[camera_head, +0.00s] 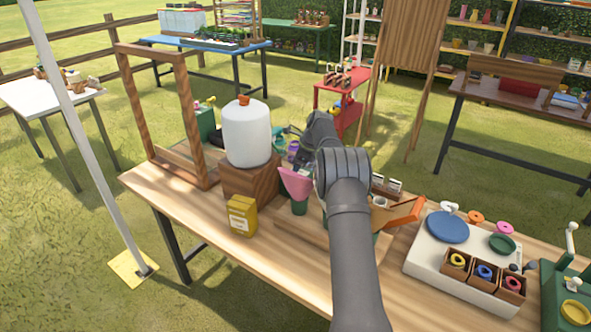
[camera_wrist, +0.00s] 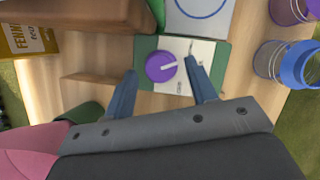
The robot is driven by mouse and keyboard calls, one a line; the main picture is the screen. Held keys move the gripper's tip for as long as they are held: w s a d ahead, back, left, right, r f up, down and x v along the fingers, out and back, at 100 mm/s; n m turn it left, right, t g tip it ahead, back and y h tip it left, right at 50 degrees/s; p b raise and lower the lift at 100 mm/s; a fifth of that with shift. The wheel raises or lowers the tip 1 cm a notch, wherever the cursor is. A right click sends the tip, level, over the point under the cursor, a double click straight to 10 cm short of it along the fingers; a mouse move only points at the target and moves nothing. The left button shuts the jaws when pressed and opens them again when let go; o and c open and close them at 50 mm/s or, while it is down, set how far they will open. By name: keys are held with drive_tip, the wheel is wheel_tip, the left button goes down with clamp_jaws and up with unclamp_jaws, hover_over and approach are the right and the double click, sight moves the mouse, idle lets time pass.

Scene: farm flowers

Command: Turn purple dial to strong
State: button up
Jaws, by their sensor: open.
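The purple dial (camera_wrist: 161,67) is a round knob with a white pointer, seen in the wrist view. Its pointer points to the right and slightly up. It sits on a pale panel with a green border (camera_wrist: 222,52); small marks beside it are too blurred to read. My gripper (camera_wrist: 160,70) is open, with one blue-grey finger on the left of the dial and one on the right. Gaps show between both fingers and the dial. In the head view my arm covers most of this spot, and I cannot make out the dial there.
A white tank (camera_head: 247,135) on a wooden block stands left of my arm, with a yellow box (camera_head: 242,215) in front. A pink cone (camera_head: 296,183) is close to my arm. Clear jars (camera_wrist: 270,60) stand right of the panel. A white unit (camera_head: 430,257) stands farther right.

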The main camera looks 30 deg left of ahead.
drive_tip(key=shift+f, duration=0.15)
drive_tip(key=shift+c, duration=0.4)
drive_tip(key=c, duration=0.9)
drive_tip(key=shift+w+a+n+g+h, duration=0.1)
drive_tip(key=shift+n+g+h, duration=0.2)
drive_tip(key=shift+n, duration=0.65)
drive_tip(key=shift+w+a+n+g+h, duration=0.1)
drive_tip(key=shift+n+g+h, duration=0.15)
drive_tip(key=shift+n, duration=0.7)
drive_tip(key=shift+s, duration=0.1)
drive_tip(key=o, duration=1)
